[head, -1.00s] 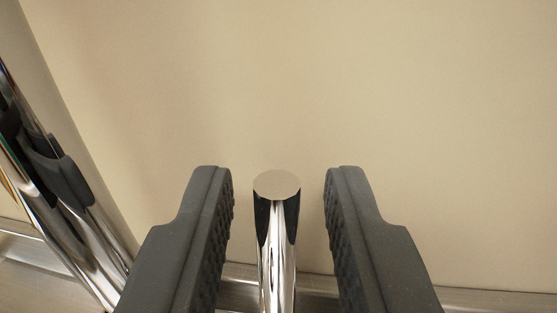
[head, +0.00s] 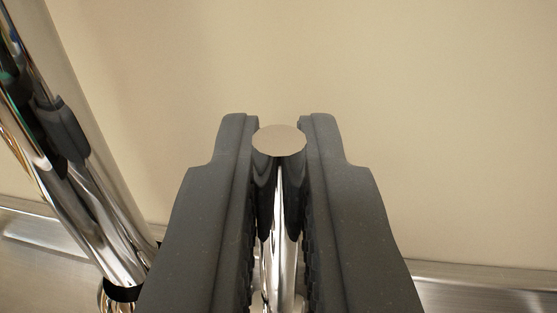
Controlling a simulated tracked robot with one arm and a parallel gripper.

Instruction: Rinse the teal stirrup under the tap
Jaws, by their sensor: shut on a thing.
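My gripper (head: 279,128) has its two dark grey ribbed fingers closed on an upright chrome rod (head: 279,142) with a flat round top. The rod looks like a tap lever, but I see only its upper part. A thick chrome pipe (head: 100,230), probably the tap's body, slants along the left side, apart from the fingers. It mirrors the dark gripper. I cannot make out the teal stirrup in this view.
A plain beige wall (head: 420,120) fills the background. A brushed metal ledge (head: 480,278) runs along its foot, with a metal surface in front at the lower left. The space above the fingers is clear.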

